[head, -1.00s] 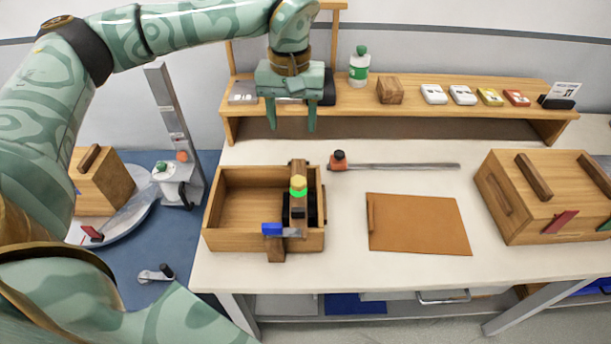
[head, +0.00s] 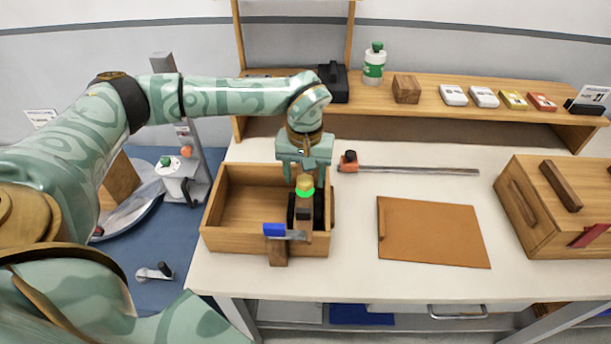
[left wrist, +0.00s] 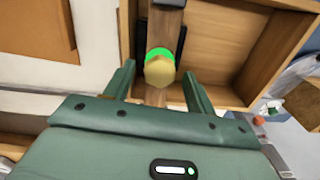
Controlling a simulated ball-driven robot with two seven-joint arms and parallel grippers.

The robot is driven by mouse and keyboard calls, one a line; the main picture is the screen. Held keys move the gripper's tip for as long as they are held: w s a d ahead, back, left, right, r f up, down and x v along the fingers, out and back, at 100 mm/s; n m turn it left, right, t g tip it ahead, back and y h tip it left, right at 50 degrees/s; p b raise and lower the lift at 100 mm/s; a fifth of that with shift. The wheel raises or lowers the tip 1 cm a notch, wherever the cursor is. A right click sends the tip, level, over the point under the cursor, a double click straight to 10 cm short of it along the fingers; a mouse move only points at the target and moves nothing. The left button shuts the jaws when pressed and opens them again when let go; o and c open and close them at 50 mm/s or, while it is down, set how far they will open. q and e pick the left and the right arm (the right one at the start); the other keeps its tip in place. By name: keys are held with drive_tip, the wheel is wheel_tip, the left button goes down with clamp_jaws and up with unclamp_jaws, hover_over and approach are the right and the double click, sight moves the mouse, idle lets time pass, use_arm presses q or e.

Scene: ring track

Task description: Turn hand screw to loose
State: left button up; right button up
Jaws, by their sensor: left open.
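The hand screw is a yellow knob (head: 305,183) with a bright green ring under it. It sits on a wooden bar with black parts across the right side of an open wooden box (head: 230,243). In the left wrist view the knob (left wrist: 159,72) lies between my open fingers, a little beyond their tips, with gaps on both sides. My left gripper (head: 303,172) is above and just behind the knob in the head view, pointing down; it also shows in the left wrist view (left wrist: 160,85). A blue piece (head: 274,230) sits at the bar's front. My right gripper is not in view.
A long grey bar with an orange and black end (head: 349,162) lies behind a brown board (head: 430,232). A lidded wooden box (head: 525,225) stands at the right. A shelf (head: 440,112) with a bottle (head: 374,65) and several small boxes runs along the back.

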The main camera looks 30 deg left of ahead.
use_arm(q)
drive_tip(key=shift+f, duration=0.15)
drive_tip(key=c, duration=1)
